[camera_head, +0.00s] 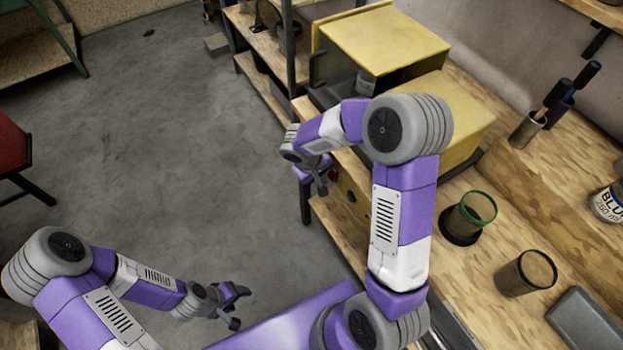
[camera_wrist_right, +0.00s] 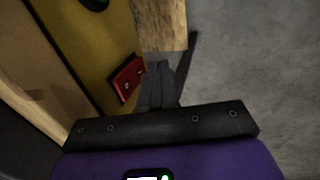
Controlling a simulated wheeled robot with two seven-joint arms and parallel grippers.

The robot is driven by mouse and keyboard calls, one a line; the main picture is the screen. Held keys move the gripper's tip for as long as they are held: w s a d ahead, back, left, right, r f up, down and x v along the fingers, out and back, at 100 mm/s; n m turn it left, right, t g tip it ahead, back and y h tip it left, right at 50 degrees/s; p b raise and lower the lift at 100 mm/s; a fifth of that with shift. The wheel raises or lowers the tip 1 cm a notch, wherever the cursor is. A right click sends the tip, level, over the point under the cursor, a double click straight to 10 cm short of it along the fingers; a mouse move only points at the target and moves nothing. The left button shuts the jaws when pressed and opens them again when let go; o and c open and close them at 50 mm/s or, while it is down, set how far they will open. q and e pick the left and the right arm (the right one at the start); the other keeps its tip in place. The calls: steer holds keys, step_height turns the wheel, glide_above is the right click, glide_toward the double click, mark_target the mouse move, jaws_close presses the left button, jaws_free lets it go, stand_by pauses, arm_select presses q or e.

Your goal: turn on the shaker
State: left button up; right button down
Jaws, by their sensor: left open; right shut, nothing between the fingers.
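The shaker appears to be the yellow machine (camera_head: 440,112) on the wooden bench, partly hidden behind my right arm. Its yellow front panel (camera_wrist_right: 85,42) fills the left of the right wrist view. A red rocker switch (camera_wrist_right: 127,80) sits on that panel; a bit of red (camera_head: 333,172) shows by the right gripper in the head view. My right gripper (camera_head: 321,186) is shut and empty. In the wrist view its fingertips (camera_wrist_right: 159,70) are just right of the switch; I cannot tell whether they touch it. My left gripper (camera_head: 239,308) is open and empty above the floor.
A green-rimmed cup (camera_head: 478,206), another cup (camera_head: 527,272), a grey box (camera_head: 585,325) and a labelled jar (camera_head: 608,203) stand on the bench (camera_head: 540,190). A red stool (camera_head: 12,145) is at far left. The grey floor (camera_head: 180,130) between is clear.

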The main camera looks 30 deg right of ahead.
steer(key=shift+d, duration=0.45)
steer(key=shift+d+f+h+b, duration=0.1)
steer(key=shift+d+h+b, duration=0.25)
steer(key=shift+b, duration=0.55)
